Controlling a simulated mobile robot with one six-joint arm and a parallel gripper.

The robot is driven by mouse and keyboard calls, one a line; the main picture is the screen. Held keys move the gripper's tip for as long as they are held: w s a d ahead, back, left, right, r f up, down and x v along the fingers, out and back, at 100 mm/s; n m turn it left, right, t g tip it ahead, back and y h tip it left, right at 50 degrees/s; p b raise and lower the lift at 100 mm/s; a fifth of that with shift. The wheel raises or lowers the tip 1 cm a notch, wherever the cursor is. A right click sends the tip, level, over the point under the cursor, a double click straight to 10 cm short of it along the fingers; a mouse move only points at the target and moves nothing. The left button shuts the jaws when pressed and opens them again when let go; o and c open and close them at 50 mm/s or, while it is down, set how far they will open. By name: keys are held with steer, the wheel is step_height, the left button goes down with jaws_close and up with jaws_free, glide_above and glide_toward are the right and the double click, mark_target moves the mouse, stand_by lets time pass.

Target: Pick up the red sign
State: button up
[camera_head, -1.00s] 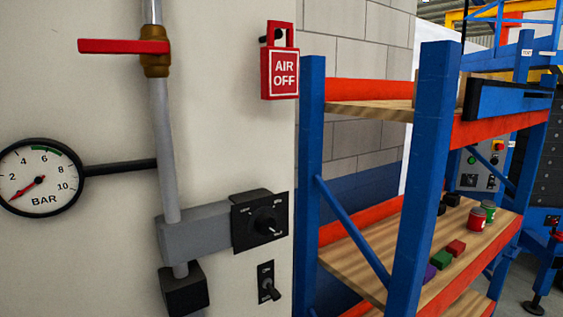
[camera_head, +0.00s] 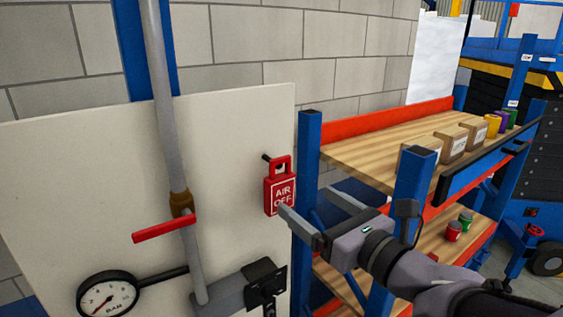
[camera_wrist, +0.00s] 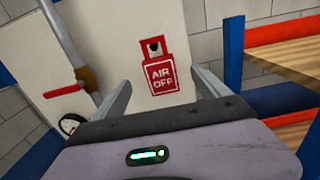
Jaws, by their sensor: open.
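The red sign (camera_head: 277,190) reads "AIR OFF" and hangs by its top loop from a dark peg (camera_head: 267,157) near the right edge of the pale panel. In the wrist view the sign (camera_wrist: 160,76) appears ahead, between the two fingers. My gripper (camera_head: 308,212) is open and empty, just to the lower right of the sign in the head view. A fingertip overlaps the sign's lower right corner there; I cannot tell whether they touch. The wrist view shows both fingers of my gripper (camera_wrist: 160,92) spread apart, one on each side of the sign.
A pipe with a red-handled valve (camera_head: 165,229) and a pressure gauge (camera_head: 107,299) is on the panel left of the sign. Blue shelf posts (camera_head: 307,150) stand close on the right, and my arm reaches in front of the shelf. Boxes (camera_head: 452,142) and cans stand on it.

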mark_target(284, 185)
steer(key=p+x, duration=0.1)
steer(key=x, duration=0.6)
steer(key=shift+w+f, duration=0.1)
steer(key=shift+f, duration=0.05)
steer(key=shift+w+a, duration=0.4)
steer(key=x, duration=0.1)
steer(key=p+x, duration=0.1)
steer(key=x, duration=0.3)
steer(key=shift+f+p, duration=0.3)
steer(key=shift+s+r, duration=0.1)
steer(key=shift+s, duration=0.2)
steer(key=shift+c, duration=0.3)
steer(key=shift+w, duration=0.2)
steer(key=c, duration=1.1)
steer(key=shift+s, duration=0.1)
steer(key=c, duration=0.5)
steer(key=shift+o, duration=0.2)
steer(key=shift+s+d+r+b, duration=0.1)
steer(key=shift+r+b, duration=0.1)
steer(key=shift+b, duration=0.15)
steer(key=b+v, duration=0.3)
steer(key=v, duration=1.4)
steer(key=shift+s+d, duration=0.15)
steer(key=shift+s, duration=0.2)
